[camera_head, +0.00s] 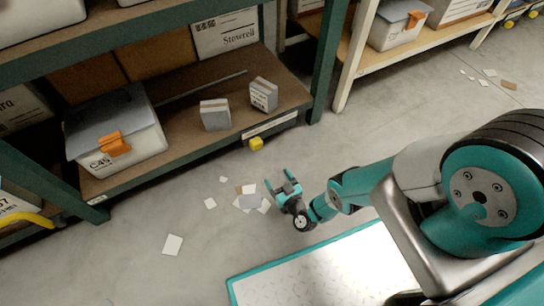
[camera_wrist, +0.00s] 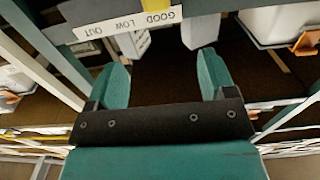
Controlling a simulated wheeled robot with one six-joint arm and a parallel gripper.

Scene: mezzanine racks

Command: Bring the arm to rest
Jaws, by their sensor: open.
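My gripper (camera_head: 283,184) is in the middle of the head view, held out in front of the rack's lower shelf. Its two teal fingers are apart with nothing between them. In the wrist view my gripper (camera_wrist: 163,75) also shows its fingers spread and empty. My arm stretches from the right side of the head view toward the rack, over the floor and past the edge of the white deck.
The green-posted rack's lower shelf (camera_head: 180,130) holds a lidded grey bin (camera_head: 120,140) and two small boxes, one grey (camera_head: 215,114) and one labelled (camera_head: 264,94). Paper scraps (camera_head: 250,201) lie on the floor below. A cream rack (camera_head: 347,75) stands beyond. Floor at lower left is mostly clear.

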